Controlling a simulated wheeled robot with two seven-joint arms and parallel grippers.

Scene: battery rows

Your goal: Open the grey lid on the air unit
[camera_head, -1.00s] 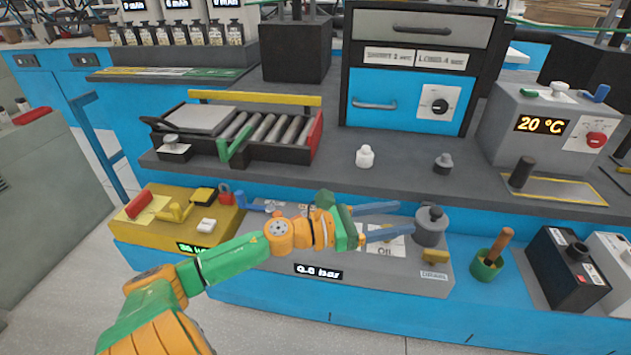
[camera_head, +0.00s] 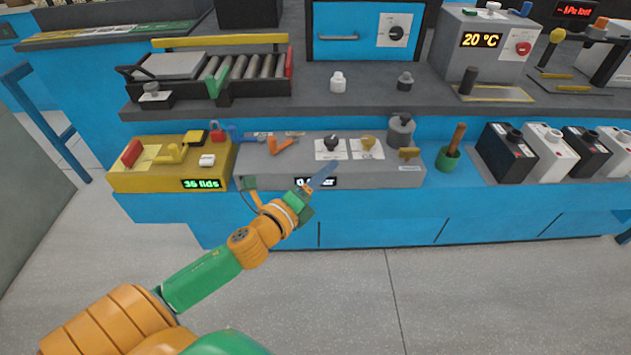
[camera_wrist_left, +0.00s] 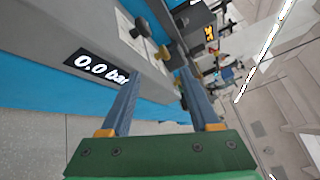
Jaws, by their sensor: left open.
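The air unit (camera_head: 375,176) is a long grey box with a "0.0 bar" display on its front, left of centre. A grey round lid with a small knob (camera_head: 400,132) sits at its right back end and looks closed. My left gripper (camera_head: 328,172) is open and empty in front of the unit, its fingers overlapping the display in the head view. It is left of the lid and apart from it. In the left wrist view the open fingers (camera_wrist_left: 160,78) point along the unit (camera_wrist_left: 105,40). My right gripper is not in view.
Black and gold knobs (camera_head: 367,142) and an orange lever (camera_head: 281,145) stand on the unit. A yellow box (camera_head: 150,180) is at its left. A green pot with a wooden handle (camera_head: 448,160) and several batteries (camera_head: 505,152) are at its right. Floor in front is clear.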

